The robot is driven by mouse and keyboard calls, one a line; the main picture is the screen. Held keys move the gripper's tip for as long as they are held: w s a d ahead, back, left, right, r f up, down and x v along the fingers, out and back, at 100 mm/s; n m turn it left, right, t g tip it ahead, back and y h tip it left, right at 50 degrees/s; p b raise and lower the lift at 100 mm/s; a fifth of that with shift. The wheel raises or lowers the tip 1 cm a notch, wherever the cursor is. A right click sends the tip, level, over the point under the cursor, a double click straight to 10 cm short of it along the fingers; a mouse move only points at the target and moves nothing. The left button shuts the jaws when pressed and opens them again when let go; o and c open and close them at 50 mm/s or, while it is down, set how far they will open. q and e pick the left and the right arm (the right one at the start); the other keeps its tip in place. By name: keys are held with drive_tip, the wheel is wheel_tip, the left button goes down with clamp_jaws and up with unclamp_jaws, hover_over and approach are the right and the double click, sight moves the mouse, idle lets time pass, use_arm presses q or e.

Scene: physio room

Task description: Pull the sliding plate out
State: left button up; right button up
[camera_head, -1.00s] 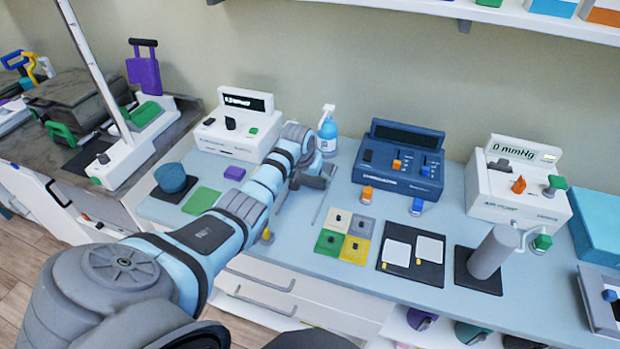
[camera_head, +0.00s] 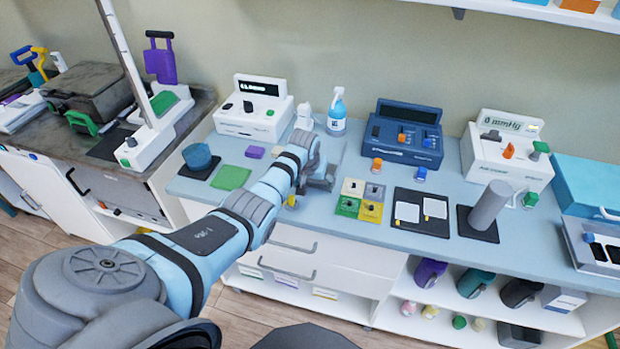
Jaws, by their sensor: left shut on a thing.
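My left arm comes in from the left and crosses the front of the blue-grey worktop (camera_head: 390,178). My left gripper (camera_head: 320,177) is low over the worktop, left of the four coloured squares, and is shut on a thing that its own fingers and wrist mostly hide. A pale grey part shows just behind the gripper, below the spray bottle; I cannot tell whether this is the sliding plate. No other clear sliding plate shows. My right gripper is not in view.
A spray bottle (camera_head: 337,111) stands behind my gripper. A white device (camera_head: 252,109) is at back left, a dark blue device (camera_head: 402,135) at back right. Coloured squares (camera_head: 361,200) lie close to its right. Drawers and an open shelf are below.

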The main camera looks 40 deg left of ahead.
use_arm(q)
drive_tip(key=shift+w+a+f, duration=0.2)
drive_tip(key=shift+w, duration=0.05)
drive_tip(key=o, duration=1.3)
drive_tip(key=shift+d, duration=0.1)
drive_tip(key=shift+c, duration=0.2)
drive_tip(key=o, duration=0.3)
drive_tip(key=shift+o, duration=0.7)
drive_tip(key=shift+r, duration=0.2)
drive_tip(key=shift+d+r, duration=0.1)
drive_tip(key=shift+r, duration=0.15)
drive_tip(key=v, duration=1.1)
drive_tip(key=shift+s, duration=0.2)
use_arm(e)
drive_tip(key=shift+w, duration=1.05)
